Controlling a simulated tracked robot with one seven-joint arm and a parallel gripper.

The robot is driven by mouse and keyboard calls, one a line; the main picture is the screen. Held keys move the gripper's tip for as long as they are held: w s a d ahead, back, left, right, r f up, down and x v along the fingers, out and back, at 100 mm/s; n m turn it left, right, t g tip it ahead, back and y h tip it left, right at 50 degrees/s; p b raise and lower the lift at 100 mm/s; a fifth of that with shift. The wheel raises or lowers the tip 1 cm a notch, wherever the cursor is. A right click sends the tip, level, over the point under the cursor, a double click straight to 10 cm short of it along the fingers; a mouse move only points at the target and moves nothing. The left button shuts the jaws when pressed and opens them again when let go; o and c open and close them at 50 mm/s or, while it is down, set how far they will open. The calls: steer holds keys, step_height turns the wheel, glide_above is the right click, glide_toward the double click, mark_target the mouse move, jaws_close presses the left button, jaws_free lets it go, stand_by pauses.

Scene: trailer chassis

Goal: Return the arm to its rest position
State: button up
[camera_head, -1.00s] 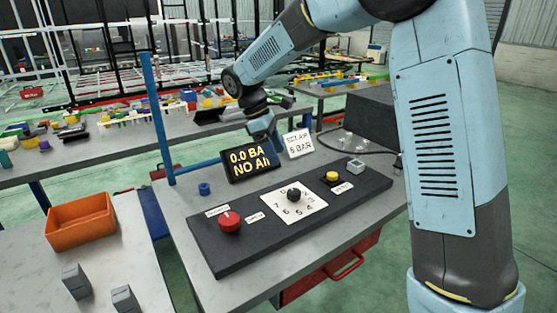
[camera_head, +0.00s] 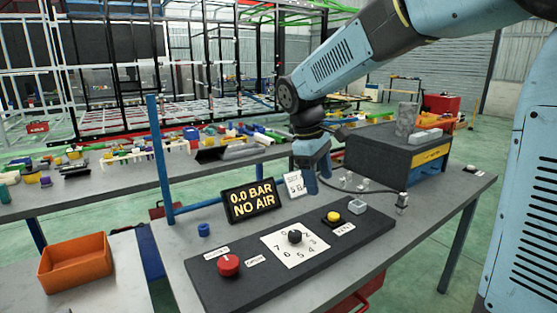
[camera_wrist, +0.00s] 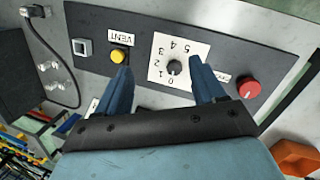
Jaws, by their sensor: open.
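My arm reaches in from the upper right of the head view. My gripper (camera_head: 311,178) points down above the back of the grey bench, beside the small white sign (camera_head: 294,185), which it partly covers. In the wrist view, the two blue fingers of my gripper (camera_wrist: 165,88) are spread wide with nothing between them. Past them lies the dark control panel (camera_head: 215,283) with a red knob (camera_head: 229,265), a black dial (camera_head: 295,237) on a white scale and a yellow button (camera_head: 333,217). My gripper appears apart from all of these.
A display (camera_head: 251,202) reads "0.0 BAR NO AIR". A blue ring (camera_head: 204,230) stands on the bench. A dark cabinet (camera_head: 375,150) with a yellow drawer and a grey block stands behind right. An orange bin (camera_head: 76,263) is at left. A cable with fittings lies behind the panel.

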steer(key=s+d+r+m+t+y, duration=0.1)
steer(key=s+d+m, duration=0.4)
steer(key=s, duration=0.5)
steer(key=s+d+m+t+y, duration=0.1)
steer(key=s+d+m+t, duration=0.3)
steer(key=s+d, duration=0.5)
steer(key=shift+s+r+m+y, duration=0.4)
steer(key=shift+s+m, duration=0.05)
steer(key=shift+m, duration=0.45)
